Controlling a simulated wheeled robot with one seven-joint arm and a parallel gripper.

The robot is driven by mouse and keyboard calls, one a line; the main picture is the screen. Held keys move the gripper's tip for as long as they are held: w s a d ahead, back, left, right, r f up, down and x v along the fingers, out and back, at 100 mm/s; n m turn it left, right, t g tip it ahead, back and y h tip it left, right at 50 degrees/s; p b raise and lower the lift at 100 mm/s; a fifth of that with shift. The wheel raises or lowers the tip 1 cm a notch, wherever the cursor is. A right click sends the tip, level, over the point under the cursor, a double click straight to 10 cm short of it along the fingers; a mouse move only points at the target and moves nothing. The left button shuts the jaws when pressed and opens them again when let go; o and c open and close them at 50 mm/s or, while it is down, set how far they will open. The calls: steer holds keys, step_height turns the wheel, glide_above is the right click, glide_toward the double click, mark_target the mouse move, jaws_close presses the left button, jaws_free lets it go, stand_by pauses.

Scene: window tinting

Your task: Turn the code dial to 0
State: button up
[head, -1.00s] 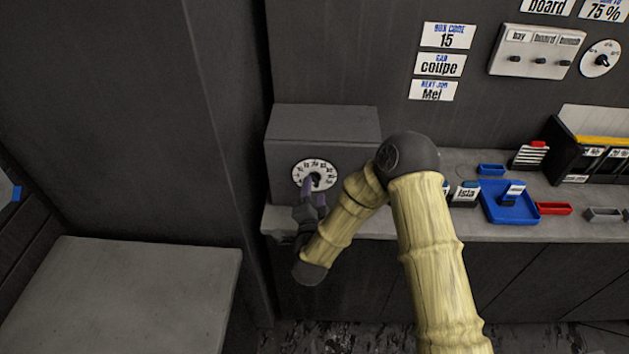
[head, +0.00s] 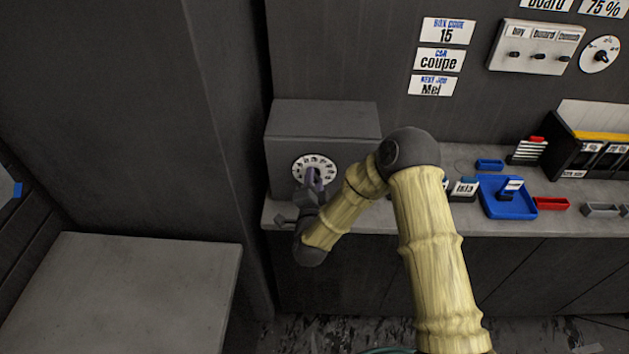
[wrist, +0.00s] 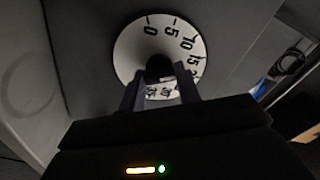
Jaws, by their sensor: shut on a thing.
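The code dial is a round white disc (head: 301,166) with black numbers on the front of a grey box (head: 325,121). In the wrist view the dial (wrist: 126,46) shows 0, 5, 10 and 15 along its upper and right part, with small black marks around its edge. My gripper (wrist: 161,82) is shut on the dark knob (wrist: 159,66) at the dial's centre. In the head view my gripper (head: 313,178) covers the knob and the lower part of the dial. Which number the knob's pointer faces is hidden.
Wall cards (head: 447,31) read box code 15, coupe and Mel. A blue tray (head: 489,201), a red tray (head: 552,204) and dark bins stand on the counter (head: 390,222) to the right. A grey bench top (head: 120,290) is at lower left.

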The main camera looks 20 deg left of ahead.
steer(key=shift+f+n+b, duration=0.1)
steer(key=shift+n+b, duration=0.25)
steer(key=shift+n, duration=0.05)
steer(key=shift+a+n+b, duration=0.1)
steer(key=shift+n+b, duration=4.6)
steer(key=shift+n, duration=3.8)
steer(key=o, duration=1)
